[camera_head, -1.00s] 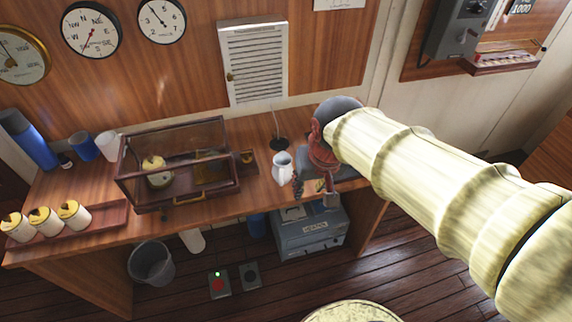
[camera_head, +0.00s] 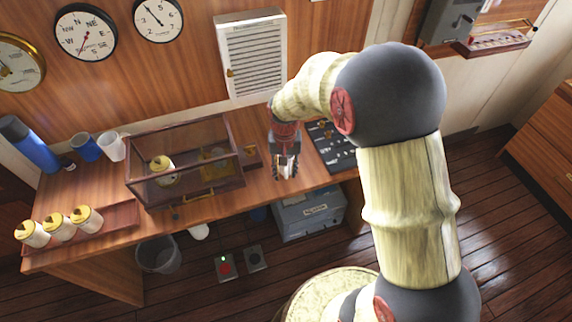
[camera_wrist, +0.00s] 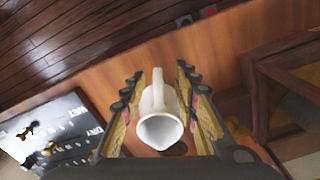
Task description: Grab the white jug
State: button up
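The white jug (camera_wrist: 160,130) stands on the wooden desk. In the wrist view I look down on it, with its spout toward the bottom of the picture and its handle toward the top. My gripper (camera_wrist: 161,82) is open, with one finger on each side of the jug. I cannot tell whether either finger touches it. In the head view my gripper (camera_head: 285,172) points down over the desk between the glass case and the switch panel, and it hides most or all of the jug.
The glass case (camera_head: 185,190) stands left of my gripper; its edge also shows in the wrist view (camera_wrist: 262,85). A dark switch panel (camera_head: 335,150) lies to the right. Gold-lidded canisters (camera_head: 60,230) stand in a tray at the left. A bucket (camera_head: 158,255) is on the floor.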

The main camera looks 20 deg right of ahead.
aim_at(286, 178)
notch_tip(286, 178, down, 5)
jog(key=shift+d+r+b, duration=0.15)
jog(key=shift+b, duration=0.4)
jog(key=shift+c, duration=0.7)
grip_shut()
jog(key=shift+r, duration=0.1)
